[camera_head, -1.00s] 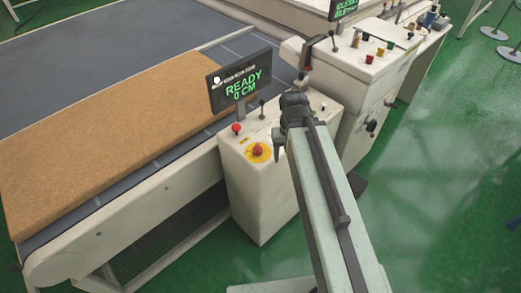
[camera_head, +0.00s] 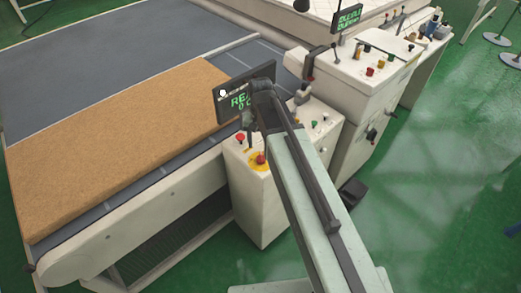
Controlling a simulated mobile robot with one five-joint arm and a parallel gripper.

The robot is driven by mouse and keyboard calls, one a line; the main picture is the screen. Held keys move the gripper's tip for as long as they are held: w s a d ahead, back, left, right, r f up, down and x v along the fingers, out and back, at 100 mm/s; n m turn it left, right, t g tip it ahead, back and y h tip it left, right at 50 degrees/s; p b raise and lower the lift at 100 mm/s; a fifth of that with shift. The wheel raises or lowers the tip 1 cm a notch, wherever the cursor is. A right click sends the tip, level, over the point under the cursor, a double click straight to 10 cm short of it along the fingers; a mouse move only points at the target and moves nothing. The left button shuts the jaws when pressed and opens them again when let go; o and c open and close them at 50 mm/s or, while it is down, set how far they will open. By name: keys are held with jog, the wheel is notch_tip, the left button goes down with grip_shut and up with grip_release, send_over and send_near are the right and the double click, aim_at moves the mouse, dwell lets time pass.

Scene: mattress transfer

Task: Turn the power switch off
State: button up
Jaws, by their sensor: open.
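A white control console (camera_head: 262,205) stands beside the conveyor bed. On its top, a red knob sits on a yellow round plate (camera_head: 257,167), and a smaller red button (camera_head: 239,136) is behind it to the left. I cannot tell which control is the power switch. My gripper (camera_head: 247,124) is open and empty, above the console, in front of the display and behind the red knob in the picture. Its fingers are small and partly lost against the dark screen. My arm hides part of the console top.
A display (camera_head: 232,100) with partly covered green text rises from the console. A tan mattress (camera_head: 110,145) lies on the blue-grey conveyor (camera_head: 110,60). A second white console (camera_head: 360,75) with several buttons stands to the right. Green floor is open at right.

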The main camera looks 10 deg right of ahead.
aim_at(261, 155)
notch_tip(261, 155, down, 8)
jog(key=b, duration=0.8)
jog(key=shift+d+f, duration=0.1)
jog(key=shift+f, duration=0.05)
grip_shut()
